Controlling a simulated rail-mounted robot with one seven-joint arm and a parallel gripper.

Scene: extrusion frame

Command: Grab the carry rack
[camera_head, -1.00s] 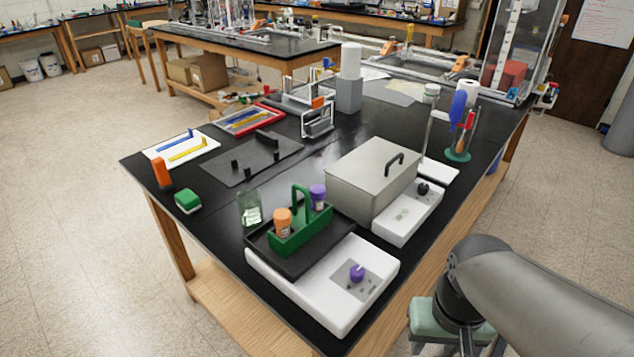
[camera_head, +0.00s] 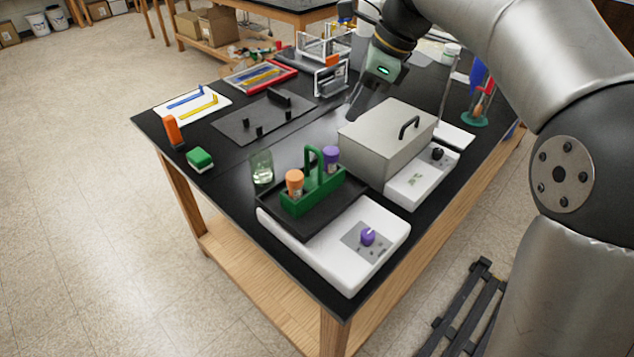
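The green carry rack (camera_head: 325,191) stands upright on a black tray-like plate (camera_head: 285,228) on top of a white device with a purple knob, near the table's front corner. Its arched handle rises in the middle. It holds an orange-capped bottle (camera_head: 295,184) and a purple-capped bottle (camera_head: 331,158). My gripper (camera_head: 355,103) hangs above the table behind the rack, left of the grey metal box's back edge, and is well apart from the rack. Its fingers are small, dark and seen from the side, so their opening cannot be made out.
A grey lidded box (camera_head: 383,145) on a white device stands right of the rack. A glass beaker (camera_head: 262,168) stands close to its left. A green block (camera_head: 200,158), an orange object (camera_head: 173,130) and a dark plate with pegs (camera_head: 262,118) lie further left.

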